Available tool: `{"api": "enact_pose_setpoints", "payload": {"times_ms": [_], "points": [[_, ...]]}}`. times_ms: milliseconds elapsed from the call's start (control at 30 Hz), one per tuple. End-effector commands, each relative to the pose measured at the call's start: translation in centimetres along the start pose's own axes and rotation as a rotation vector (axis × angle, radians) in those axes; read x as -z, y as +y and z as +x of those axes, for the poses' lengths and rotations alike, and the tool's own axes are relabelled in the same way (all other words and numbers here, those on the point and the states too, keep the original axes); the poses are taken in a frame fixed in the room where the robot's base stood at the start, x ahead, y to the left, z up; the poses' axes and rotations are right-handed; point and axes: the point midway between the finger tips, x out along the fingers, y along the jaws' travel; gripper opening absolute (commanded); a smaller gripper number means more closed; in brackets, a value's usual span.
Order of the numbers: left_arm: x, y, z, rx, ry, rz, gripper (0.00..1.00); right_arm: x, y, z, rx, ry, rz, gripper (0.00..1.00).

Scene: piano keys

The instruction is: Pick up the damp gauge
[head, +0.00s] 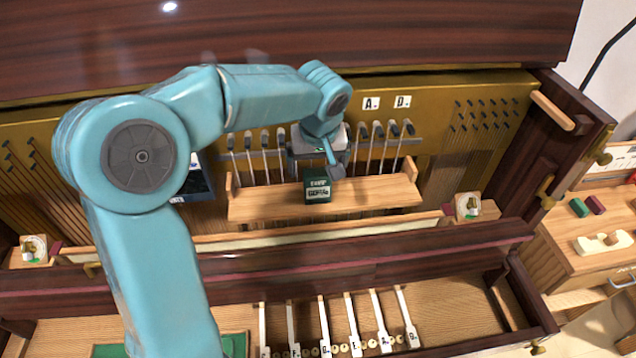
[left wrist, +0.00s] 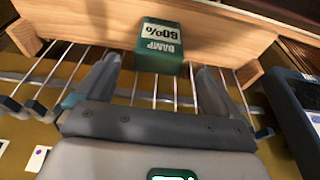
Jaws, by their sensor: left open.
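My left gripper (head: 316,168) is open and empty, just behind the gauge. In the left wrist view the gauge (left wrist: 160,42) sits ahead of the open left gripper (left wrist: 158,68), roughly centred between its fingertips. No contact with the gauge is visible. My right gripper is in neither view.
Thin rods with dark heads (head: 265,140) stand behind the shelf. A dark blue framed panel (head: 195,182) is left of it, partly behind my arm. Piano keys (head: 354,325) lie below. A side cabinet (head: 595,260) holds small blocks at right.

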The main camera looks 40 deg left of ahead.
Motion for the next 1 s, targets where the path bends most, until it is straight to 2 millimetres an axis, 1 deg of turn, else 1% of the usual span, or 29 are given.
{"api": "enact_pose_setpoints", "payload": {"times_ms": [33,100,333,467,500,600,700,867,900,967,1000], "points": [[0.0,-0.1,1.0,0.004,-0.003,-0.001,0.96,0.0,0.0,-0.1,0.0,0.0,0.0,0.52],[0.0,0.0,2.0,0.003,-0.001,-0.001,0.96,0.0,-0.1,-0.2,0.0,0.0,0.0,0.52],[0.1,0.1,3.8,0.002,-0.002,0.0,0.96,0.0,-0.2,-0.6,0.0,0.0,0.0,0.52],[0.1,0.4,6.0,0.003,-0.005,0.001,0.96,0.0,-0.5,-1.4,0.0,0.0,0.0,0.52],[0.1,0.4,6.7,0.003,-0.003,0.001,0.96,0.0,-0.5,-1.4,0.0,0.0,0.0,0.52],[0.2,0.4,7.9,0.002,-0.001,-0.002,0.96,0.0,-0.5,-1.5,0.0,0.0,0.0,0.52],[0.2,0.5,8.4,0.0,0.001,0.0,0.96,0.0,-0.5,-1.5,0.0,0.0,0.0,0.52],[0.2,0.5,8.4,-0.001,0.001,0.0,0.96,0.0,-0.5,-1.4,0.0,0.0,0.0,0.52],[0.2,0.5,8.4,-0.001,0.001,0.0,0.89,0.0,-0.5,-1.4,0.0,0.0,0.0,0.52],[0.2,0.5,8.4,-0.001,0.001,0.0,0.7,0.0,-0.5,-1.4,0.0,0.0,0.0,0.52],[0.2,0.5,8.4,-0.001,0.001,0.0,0.57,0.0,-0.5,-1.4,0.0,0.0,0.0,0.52]]}}
